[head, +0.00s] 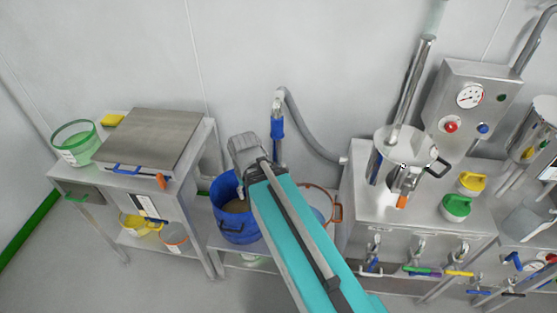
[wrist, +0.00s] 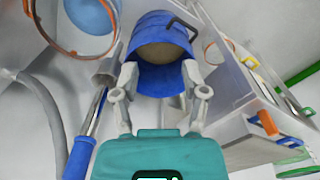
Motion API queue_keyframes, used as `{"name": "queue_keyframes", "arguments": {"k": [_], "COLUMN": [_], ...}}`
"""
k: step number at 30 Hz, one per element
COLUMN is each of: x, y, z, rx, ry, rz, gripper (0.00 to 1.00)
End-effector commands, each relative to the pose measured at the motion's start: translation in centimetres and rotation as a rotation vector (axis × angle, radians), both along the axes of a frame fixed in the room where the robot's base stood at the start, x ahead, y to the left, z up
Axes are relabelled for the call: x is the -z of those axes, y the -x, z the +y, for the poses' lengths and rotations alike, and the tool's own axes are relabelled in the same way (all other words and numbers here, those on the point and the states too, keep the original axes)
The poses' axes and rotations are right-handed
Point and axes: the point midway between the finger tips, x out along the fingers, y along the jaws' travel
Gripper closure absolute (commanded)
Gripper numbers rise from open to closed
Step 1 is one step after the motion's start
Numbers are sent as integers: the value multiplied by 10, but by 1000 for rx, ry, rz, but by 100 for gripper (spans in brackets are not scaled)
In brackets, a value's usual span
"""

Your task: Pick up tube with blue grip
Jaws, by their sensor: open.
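The tube with the blue grip (head: 277,127) stands near the wall in the middle of the head view, with a grey hose at its top. Its lower part is hidden behind my arm. In the wrist view the blue grip (wrist: 79,157) is at the lower left, and the metal tube slants up to a wider end near the left finger. My gripper (wrist: 160,82) is open and empty, with the tube outside its left finger. I cannot tell whether they touch. In the head view my gripper cannot be made out clearly.
A blue bucket (head: 228,222) with brown contents stands left of my arm; it shows beyond my fingers in the wrist view (wrist: 150,74). A steel table (head: 190,180) is at the left. A steel machine cabinet (head: 362,215) stands at the right. The grey hose (head: 308,130) curves to it.

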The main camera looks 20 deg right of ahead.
Motion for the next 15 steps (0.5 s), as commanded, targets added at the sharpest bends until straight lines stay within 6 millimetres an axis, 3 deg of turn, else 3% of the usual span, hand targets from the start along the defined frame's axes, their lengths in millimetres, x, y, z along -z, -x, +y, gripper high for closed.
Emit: {"name": "queue_keyframes", "arguments": {"k": [9,15], "x": [0,4], "y": [0,-4], "z": [0,-3], "rx": [0,-22], "ry": [0,20], "rz": [0,-1], "gripper": [41,4]}}
